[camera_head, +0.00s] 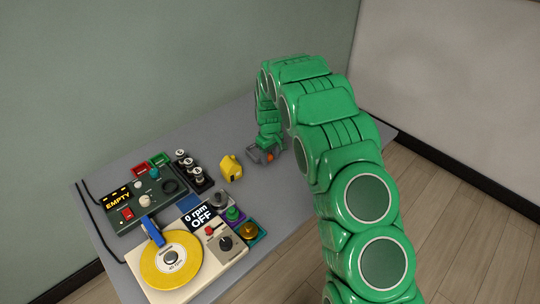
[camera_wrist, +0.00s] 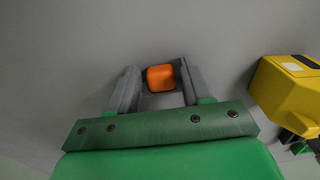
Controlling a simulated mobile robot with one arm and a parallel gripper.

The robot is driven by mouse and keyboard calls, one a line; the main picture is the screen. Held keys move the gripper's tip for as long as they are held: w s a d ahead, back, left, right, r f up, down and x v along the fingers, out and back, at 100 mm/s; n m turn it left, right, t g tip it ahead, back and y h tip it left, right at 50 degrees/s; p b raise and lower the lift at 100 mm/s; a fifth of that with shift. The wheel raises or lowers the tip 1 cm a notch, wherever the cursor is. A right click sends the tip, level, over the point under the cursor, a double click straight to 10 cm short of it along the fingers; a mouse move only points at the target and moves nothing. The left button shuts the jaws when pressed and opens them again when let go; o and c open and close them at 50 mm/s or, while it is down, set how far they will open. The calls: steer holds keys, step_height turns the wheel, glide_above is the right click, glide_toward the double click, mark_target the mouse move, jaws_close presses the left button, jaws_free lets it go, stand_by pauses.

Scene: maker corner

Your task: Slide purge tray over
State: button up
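My gripper (camera_wrist: 160,72) points down at the grey tabletop, near its far right part. Its two grey fingers stand apart, with a small orange block (camera_wrist: 161,78) between their tips. Narrow gaps seem to show beside the block, and I see no clear grip on it. In the head view my gripper (camera_head: 262,154) is low over the table and the orange block (camera_head: 270,156) shows beside its fingers. No item is labelled as a purge tray, and I cannot tell which thing it is.
A yellow object (camera_head: 231,168) stands close to my gripper, and it also shows in the wrist view (camera_wrist: 290,92). Left are a dark panel reading EMPTY (camera_head: 152,205), a turntable (camera_head: 171,259), several black-and-white knobs (camera_head: 196,176) and coloured square pieces (camera_head: 250,231). The table behind my gripper is clear.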

steer(key=shift+o, duration=0.9)
step_height(320, 180, up, 7)
steer(key=shift+r, duration=0.4)
